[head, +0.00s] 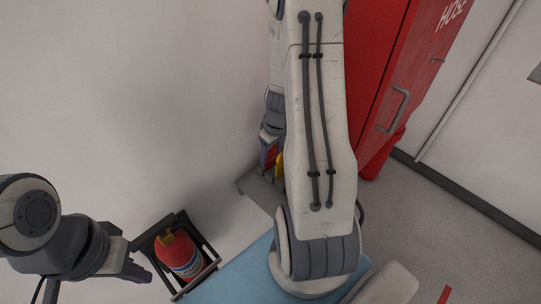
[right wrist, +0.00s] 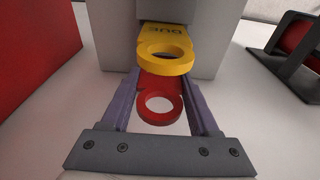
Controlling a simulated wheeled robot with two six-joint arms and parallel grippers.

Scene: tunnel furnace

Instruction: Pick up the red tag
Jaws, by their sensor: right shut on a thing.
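The red tag (right wrist: 160,104), with a round hole at its near end, lies between the two fingers of my right gripper (right wrist: 160,90) in the right wrist view. The fingers are shut on its sides. A yellow tag (right wrist: 165,52) with dark lettering lies just above and beyond it, partly covering its far end. In the head view my right gripper (head: 268,152) is at the wall beside the red cabinet, largely hidden by my arm. The yellow tag (head: 280,165) shows there as a sliver. My left gripper (head: 138,268) is at the lower left, seen from the side, away from the tags.
A grey box (right wrist: 115,40) stands behind the tags. A red cabinet (head: 400,70) marked HOSE stands on the right. A red extinguisher (head: 181,255) sits in a black bracket (head: 205,245) near my left gripper. A blue surface (head: 240,278) is at the bottom. Grey floor (head: 440,215) is open at right.

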